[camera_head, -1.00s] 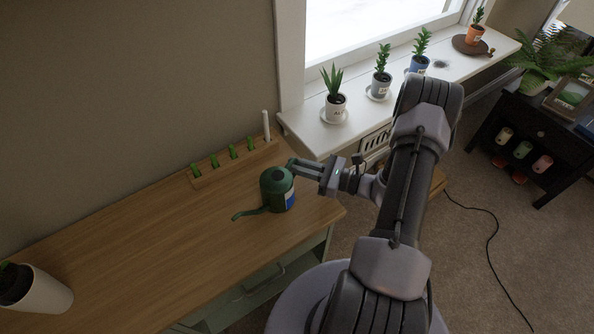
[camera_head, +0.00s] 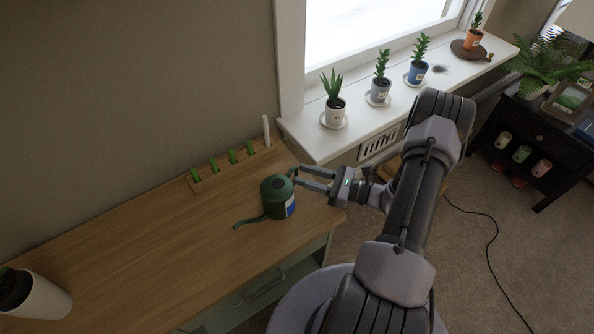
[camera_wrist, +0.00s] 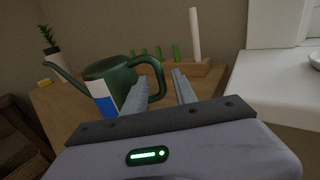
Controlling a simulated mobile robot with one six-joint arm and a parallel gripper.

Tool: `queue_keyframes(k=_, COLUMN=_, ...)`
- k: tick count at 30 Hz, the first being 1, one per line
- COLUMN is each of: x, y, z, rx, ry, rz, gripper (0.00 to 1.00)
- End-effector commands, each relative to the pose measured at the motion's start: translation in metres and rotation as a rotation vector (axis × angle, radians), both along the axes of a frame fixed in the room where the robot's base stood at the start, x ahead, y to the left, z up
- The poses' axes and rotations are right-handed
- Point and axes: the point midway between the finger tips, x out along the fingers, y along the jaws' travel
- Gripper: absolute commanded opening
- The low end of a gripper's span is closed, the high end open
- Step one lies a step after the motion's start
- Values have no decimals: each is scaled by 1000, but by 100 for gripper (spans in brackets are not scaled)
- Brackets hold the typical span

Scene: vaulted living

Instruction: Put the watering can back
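The green watering can (camera_head: 275,197) stands upright on the wooden tabletop (camera_head: 180,240), with its spout toward the left and a blue and white label on its side. It also shows in the wrist view (camera_wrist: 108,75), where its curved handle (camera_wrist: 150,62) points toward my gripper. My gripper (camera_head: 298,176) is at the handle side, to the right of the can, with its two fingers spread apart. In the wrist view, the handle's lower end is close to the gap between the fingers (camera_wrist: 160,84); I cannot tell whether they touch it.
A wooden rack (camera_head: 232,165) with several green items and a white stick (camera_head: 266,130) stands behind the can. A white planter (camera_head: 42,298) is at the front left. Potted plants line the white windowsill (camera_head: 355,135).

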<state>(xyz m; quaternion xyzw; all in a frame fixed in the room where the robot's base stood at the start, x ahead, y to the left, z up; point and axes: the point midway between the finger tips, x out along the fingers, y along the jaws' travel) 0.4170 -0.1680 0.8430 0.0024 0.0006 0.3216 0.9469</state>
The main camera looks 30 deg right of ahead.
Motion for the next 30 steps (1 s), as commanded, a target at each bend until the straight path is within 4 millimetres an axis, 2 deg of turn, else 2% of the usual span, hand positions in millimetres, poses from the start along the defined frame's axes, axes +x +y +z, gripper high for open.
queue_keyframes(k=3, x=-28, y=-24, z=4, rx=-1, ry=-1, rz=-8, gripper=33)
queue_keyframes(k=9, x=-63, y=-50, z=2, rx=1, ry=-1, rz=-4, gripper=33)
queue_keyframes(k=13, x=-72, y=-55, z=1, rx=0, ry=0, rz=-2, gripper=33)
queue_keyframes(k=17, x=-71, y=-54, z=4, rx=-13, ry=1, rz=18, gripper=33)
queue_keyframes(k=20, x=-58, y=-33, z=36, rx=-118, ry=9, rz=157, gripper=33)
queue_keyframes(k=23, x=-45, y=16, z=92, rx=-336, ry=20, rz=425, gripper=33)
queue_keyframes(k=24, x=-45, y=39, z=114, rx=-445, ry=22, rz=539, gripper=33)
queue_keyframes(k=26, x=-51, y=74, z=146, rx=-619, ry=13, rz=702, gripper=33)
queue_keyframes(k=27, x=-58, y=96, z=165, rx=-746, ry=-1, rz=800, gripper=33)
queue_keyframes(k=30, x=-84, y=144, z=207, rx=-1091, ry=-74, rz=1006, gripper=33)
